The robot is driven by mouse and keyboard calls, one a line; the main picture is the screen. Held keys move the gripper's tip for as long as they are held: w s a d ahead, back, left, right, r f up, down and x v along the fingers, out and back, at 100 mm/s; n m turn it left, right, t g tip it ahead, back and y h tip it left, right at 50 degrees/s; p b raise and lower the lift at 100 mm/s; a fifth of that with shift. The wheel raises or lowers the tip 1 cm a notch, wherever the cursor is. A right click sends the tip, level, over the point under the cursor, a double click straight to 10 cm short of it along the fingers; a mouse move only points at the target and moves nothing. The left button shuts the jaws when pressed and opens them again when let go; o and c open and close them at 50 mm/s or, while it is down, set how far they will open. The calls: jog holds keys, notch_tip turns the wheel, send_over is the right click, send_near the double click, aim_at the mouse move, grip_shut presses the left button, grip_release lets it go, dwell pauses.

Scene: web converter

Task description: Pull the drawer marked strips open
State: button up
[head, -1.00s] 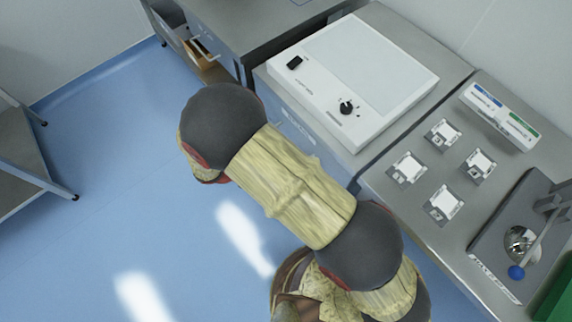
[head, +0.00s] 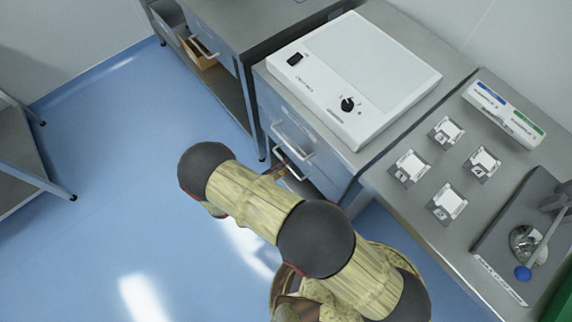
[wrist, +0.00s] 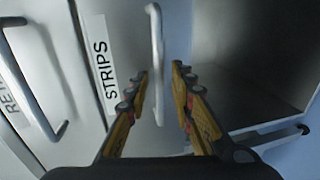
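The drawer marked STRIPS (wrist: 128,38) shows in the wrist view as a pale front with a white label (wrist: 101,62) and a bar handle (wrist: 155,35). My gripper (wrist: 161,75) is open, with one finger on each side of the handle's line. The handle's lower end lies between the fingers; I cannot tell whether they touch it. In the head view my gripper (head: 281,170) is in front of the cabinet's lower drawer, partly hidden by my arm. The STRIPS drawer looks shut.
Another drawer (wrist: 28,75) with its own handle and a partly visible label is beside it in the wrist view. The cabinet carries a white light box (head: 375,65). A bench (head: 415,215) stands to the right. Blue floor (head: 110,180) is clear at the left.

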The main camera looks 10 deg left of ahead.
jog(key=shift+x, duration=0.8)
jog(key=c, duration=0.3)
grip_shut()
